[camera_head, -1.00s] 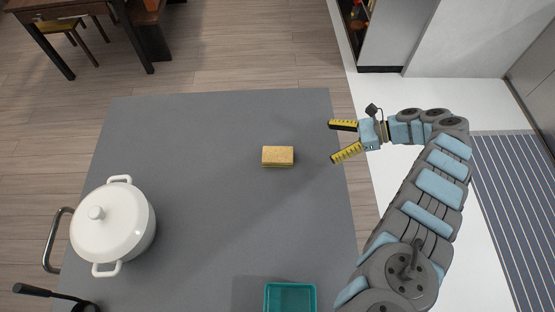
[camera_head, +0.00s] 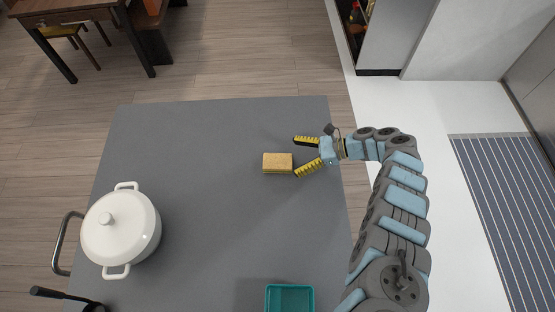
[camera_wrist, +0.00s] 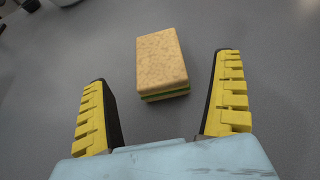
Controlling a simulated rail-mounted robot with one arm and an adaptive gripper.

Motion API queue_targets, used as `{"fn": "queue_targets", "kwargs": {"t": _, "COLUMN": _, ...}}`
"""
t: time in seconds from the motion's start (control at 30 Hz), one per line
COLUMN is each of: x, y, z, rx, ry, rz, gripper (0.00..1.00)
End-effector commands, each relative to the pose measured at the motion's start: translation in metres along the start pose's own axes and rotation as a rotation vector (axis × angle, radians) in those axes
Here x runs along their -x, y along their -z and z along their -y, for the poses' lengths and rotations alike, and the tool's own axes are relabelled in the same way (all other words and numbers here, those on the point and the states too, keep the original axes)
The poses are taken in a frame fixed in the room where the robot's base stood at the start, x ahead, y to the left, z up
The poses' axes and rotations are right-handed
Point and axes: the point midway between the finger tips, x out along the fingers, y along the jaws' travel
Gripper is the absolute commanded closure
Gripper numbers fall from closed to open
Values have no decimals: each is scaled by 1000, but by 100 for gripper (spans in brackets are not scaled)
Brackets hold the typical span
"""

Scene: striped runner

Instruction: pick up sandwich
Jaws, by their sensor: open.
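The sandwich (camera_head: 277,163) is a small tan block lying flat on the grey counter. In the wrist view the sandwich (camera_wrist: 162,64) shows a bread-like top and a green layer along its near side. My gripper (camera_head: 295,156) is open and empty, just to the right of the sandwich in the head view, its yellow fingers pointing left. In the wrist view the sandwich lies ahead of and between the open fingers of my gripper (camera_wrist: 161,92), apart from both.
A white lidded pot (camera_head: 120,230) stands on the counter at the left. A teal tray (camera_head: 289,285) lies at the near edge of the view, and a black-handled pan (camera_head: 70,299) is at the lower left. The grey counter (camera_head: 210,215) around the sandwich is clear.

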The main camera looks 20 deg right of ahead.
Motion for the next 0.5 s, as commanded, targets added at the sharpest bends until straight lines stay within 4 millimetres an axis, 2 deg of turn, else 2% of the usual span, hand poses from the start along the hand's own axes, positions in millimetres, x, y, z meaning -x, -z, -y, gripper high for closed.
{"fn": "queue_targets", "kwargs": {"t": 0.1, "x": -11, "y": 0, "z": 0, "rx": 1, "ry": 0, "rz": 1, "gripper": 4}}
{"fn": "queue_targets", "kwargs": {"t": 0.5, "x": -26, "y": 0, "z": -2, "rx": -1, "ry": -1, "rz": 2, "gripper": 4}}
